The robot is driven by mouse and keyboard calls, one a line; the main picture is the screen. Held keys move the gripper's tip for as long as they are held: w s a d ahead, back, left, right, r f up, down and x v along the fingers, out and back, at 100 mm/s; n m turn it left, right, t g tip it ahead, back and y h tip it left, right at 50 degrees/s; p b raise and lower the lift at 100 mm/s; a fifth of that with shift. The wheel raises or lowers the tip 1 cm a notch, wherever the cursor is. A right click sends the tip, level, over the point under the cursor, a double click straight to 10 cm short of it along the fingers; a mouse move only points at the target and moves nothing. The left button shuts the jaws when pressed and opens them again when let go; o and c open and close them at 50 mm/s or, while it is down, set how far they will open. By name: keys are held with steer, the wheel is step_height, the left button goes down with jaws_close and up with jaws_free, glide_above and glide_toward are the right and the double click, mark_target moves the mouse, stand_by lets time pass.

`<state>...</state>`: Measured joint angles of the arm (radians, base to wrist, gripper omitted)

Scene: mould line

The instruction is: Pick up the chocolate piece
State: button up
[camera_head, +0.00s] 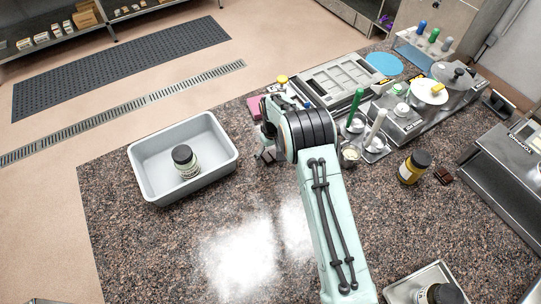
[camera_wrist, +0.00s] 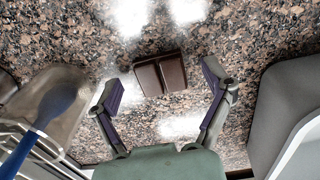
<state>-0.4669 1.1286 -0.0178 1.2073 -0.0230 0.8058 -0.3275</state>
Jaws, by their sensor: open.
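A dark brown chocolate piece (camera_wrist: 165,73) with two segments lies flat on the speckled countertop in the wrist view. My gripper (camera_wrist: 162,86) is open, with one finger on each side of the piece and gaps showing on both sides. How high the fingertips are above the counter is hard to tell. In the head view my gripper (camera_head: 267,156) is low over the counter, right of the grey bin, and no piece can be made out there. Another small brown chocolate piece (camera_head: 443,175) lies farther right, beside a yellow-brown jar.
A grey bin (camera_head: 215,183) holding a dark-lidded jar (camera_head: 186,161) is left of my gripper. A mould tray (camera_head: 335,80), a green-handled tool (camera_head: 355,105) and a yellow-brown jar (camera_head: 413,167) stand to the right.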

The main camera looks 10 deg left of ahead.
mark_target(272, 158)
steer(key=shift+f, duration=0.1)
steer(key=c, duration=1.1)
steer(key=shift+o, duration=0.2)
steer(key=shift+r, duration=0.35)
step_height(272, 158, up, 3)
steer(key=shift+f, duration=0.1)
steer(key=s+d+r, duration=0.6)
steer(key=s+r, duration=0.3)
steer(key=s, duration=0.3)
steer(key=shift+s+d+r, duration=0.15)
steer(key=shift+s+r, duration=0.15)
